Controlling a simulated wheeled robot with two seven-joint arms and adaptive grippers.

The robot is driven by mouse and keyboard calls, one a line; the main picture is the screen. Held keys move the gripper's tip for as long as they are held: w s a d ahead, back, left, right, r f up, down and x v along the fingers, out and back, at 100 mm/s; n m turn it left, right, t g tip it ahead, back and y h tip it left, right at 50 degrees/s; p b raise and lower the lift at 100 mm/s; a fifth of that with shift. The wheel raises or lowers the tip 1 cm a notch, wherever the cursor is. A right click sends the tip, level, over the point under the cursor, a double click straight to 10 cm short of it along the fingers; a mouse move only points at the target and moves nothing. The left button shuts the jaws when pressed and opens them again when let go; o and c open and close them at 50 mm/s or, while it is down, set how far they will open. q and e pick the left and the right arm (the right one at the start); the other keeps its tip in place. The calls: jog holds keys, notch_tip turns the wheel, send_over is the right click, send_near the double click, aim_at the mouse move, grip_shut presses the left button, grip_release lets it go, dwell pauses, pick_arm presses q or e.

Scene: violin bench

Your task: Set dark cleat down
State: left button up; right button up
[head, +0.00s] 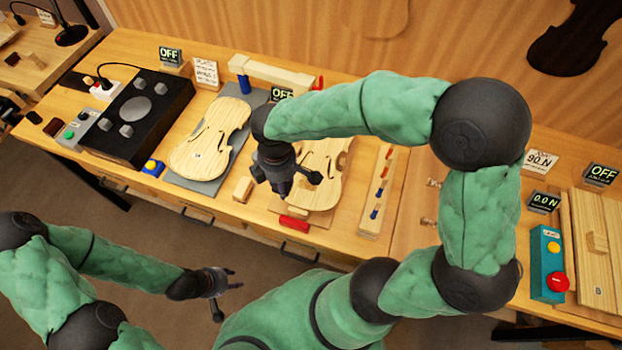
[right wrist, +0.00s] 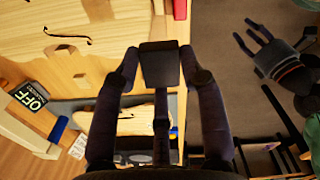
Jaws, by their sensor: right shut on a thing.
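The dark cleat (right wrist: 160,66) is a small dark block between the fingertips of my right gripper (right wrist: 158,75) in the right wrist view. My right gripper is shut on it. In the head view my right gripper (head: 287,182) hangs over the bench, above the left edge of the right-hand pale violin plate (head: 325,170); the cleat cannot be made out there. Whether the cleat touches anything below cannot be told. My left gripper (head: 224,293) is open and empty, in front of the bench; it also shows in the right wrist view (right wrist: 258,38).
A second violin plate (head: 208,137) lies on a grey mat to the left. A small pale block (head: 243,189) and a red block (head: 294,224) lie near the front. A black device (head: 140,112) stands left; a wooden rack (head: 375,200) stands right of the plate.

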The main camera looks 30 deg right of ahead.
jog(key=w+d+f, duration=0.2)
jog(key=d+f, duration=0.1)
jog(key=d, duration=0.3)
jog(key=b, duration=0.2)
send_over(308, 183)
jog(key=f, duration=0.4)
jog(key=shift+s+a+f, duration=0.15)
jog(key=shift+a+f, duration=0.05)
jog(key=shift+a, duration=0.1)
jog(key=shift+d+f, duration=0.35)
jog(key=shift+f, duration=0.1)
jog(key=shift+f+b, duration=0.55)
jog(key=shift+f, duration=0.95)
jog(key=shift+f, duration=0.15)
jog(key=o, duration=0.7)
jog(key=shift+o, duration=0.2)
